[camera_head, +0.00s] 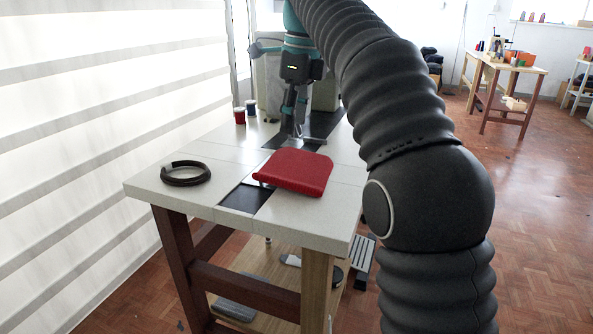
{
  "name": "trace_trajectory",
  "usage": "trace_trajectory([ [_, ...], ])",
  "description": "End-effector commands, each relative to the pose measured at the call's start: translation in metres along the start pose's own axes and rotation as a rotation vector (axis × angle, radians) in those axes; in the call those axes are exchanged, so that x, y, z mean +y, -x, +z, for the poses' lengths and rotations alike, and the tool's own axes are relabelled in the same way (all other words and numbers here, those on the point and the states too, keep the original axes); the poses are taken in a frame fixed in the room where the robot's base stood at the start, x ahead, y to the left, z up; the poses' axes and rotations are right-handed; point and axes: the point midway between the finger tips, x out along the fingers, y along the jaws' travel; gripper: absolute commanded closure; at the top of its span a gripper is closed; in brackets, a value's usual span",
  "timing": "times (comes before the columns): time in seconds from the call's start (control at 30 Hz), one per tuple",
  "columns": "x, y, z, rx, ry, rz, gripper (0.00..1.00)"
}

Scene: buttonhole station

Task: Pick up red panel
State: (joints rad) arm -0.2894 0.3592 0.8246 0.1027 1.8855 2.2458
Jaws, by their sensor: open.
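The red panel (297,171) lies on the white worktable (150,188), near its front edge. It is a flat piece with rounded corners, and it partly covers a dark strip in the tabletop. My gripper (296,138) points down just behind the panel's far edge in the picture. Its jaws are open, and I see nothing held in them. I cannot tell from this view how high the fingertips are or whether they touch the panel.
A dark ring (186,173) lies to the panel's left. A red spool (239,115) and a dark spool (251,107) stand farther back. A pale machine (325,92) stands behind my gripper. The tabletop between the ring and the panel is clear.

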Motion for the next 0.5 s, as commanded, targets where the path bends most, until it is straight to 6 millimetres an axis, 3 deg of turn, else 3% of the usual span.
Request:
trace_trajectory([
  [0.5, 0.001, -0.07, -0.001, 0.001, 0.001, 0.0, 0.5],
])
